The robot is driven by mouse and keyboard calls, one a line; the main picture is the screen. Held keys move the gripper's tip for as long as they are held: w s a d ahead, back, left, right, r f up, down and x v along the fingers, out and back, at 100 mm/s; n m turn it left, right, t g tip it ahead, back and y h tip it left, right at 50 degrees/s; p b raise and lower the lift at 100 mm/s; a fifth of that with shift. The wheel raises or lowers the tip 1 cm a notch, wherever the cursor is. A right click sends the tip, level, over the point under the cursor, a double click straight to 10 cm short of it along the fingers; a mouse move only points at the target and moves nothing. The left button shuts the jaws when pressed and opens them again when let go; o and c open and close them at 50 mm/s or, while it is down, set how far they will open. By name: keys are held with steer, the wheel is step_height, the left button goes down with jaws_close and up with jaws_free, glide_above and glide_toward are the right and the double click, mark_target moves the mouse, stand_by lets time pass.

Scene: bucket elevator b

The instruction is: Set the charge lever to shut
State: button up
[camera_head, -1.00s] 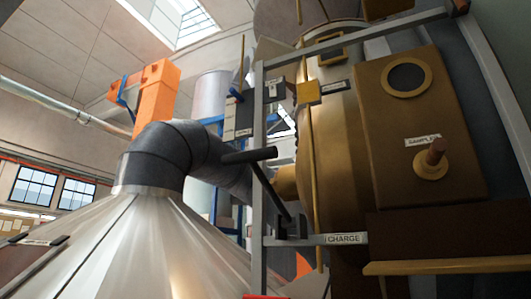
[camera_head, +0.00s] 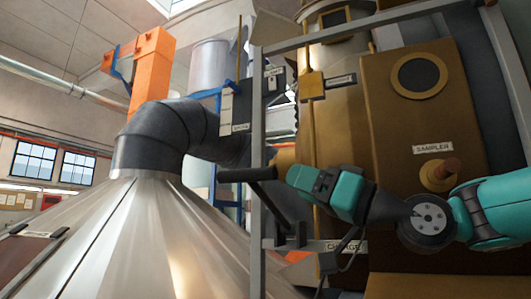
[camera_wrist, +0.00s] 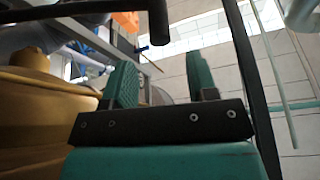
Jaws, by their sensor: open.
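The charge lever (camera_head: 248,174) is black, with a thick crossbar grip at the upper end of a bar that slants down right to a bracket on the grey frame. The CHARGE label (camera_head: 346,247) is beside that bracket, partly covered by my arm. My teal gripper (camera_head: 292,174) is just right of the grip's right end in the head view; the depth gap is unclear. In the wrist view my gripper (camera_wrist: 162,80) has its two fingers apart, with nothing seen held between them. Dark bars show beyond and beside the fingers there; I cannot tell which is the lever.
A grey upright (camera_head: 257,120) of the frame stands behind the lever. The brown housing with the SAMPLER knob (camera_head: 440,174) is close behind my arm. A metal cone (camera_head: 120,240) and a dark elbow pipe (camera_head: 165,135) are at left. Another lever (camera_head: 312,84) is higher up.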

mark_target(266, 170)
steer(key=p+x, duration=0.3)
steer(key=x, duration=0.4)
steer(key=shift+r+p, duration=0.1)
steer(key=shift+p, duration=0.3)
steer(key=shift+w+a+p, duration=0.3)
steer(key=shift+w+a, duration=0.05)
steer(key=shift+a, duration=0.25)
steer(key=shift+c, duration=0.3)
jaws_close()
steer(key=shift+r, duration=0.15)
